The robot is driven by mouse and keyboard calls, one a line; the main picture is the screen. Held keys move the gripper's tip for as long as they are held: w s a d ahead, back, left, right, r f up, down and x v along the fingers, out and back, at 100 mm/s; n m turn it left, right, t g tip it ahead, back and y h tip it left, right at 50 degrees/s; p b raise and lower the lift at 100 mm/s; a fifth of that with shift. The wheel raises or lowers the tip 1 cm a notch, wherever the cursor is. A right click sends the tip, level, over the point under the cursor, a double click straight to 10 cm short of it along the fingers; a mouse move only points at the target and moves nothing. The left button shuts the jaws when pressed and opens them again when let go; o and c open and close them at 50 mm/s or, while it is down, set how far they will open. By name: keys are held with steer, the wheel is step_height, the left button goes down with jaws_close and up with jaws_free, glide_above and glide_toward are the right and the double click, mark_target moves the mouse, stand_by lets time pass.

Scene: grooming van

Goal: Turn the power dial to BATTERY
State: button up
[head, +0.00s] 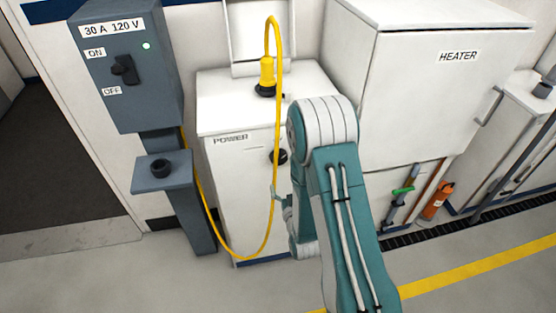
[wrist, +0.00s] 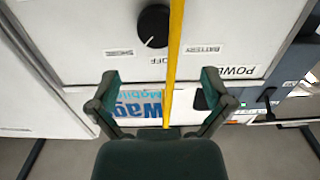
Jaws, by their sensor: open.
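The black round power dial (wrist: 153,26) is on the white POWER cabinet front. In the wrist view the labels are upside down: BATTERY (wrist: 203,49) is to the right, OFF (wrist: 160,61) below, and a blurred label to the left. The dial's white mark points down and slightly left, near OFF. In the head view my gripper (head: 281,205) is low before the cabinet, partly hidden.
A yellow cable (head: 278,90) hangs from a plug (head: 267,75) on the cabinet top and crosses before the panel, between my fingers in the wrist view. A grey switch box (head: 125,65) stands left. A HEATER cabinet (head: 440,90) is right. The floor in front is mostly clear.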

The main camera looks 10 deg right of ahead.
mark_target(279, 161)
steer(key=w, duration=1)
steer(key=shift+w+d, duration=0.15)
steer(key=shift+w, duration=0.25)
steer(key=c, duration=0.9)
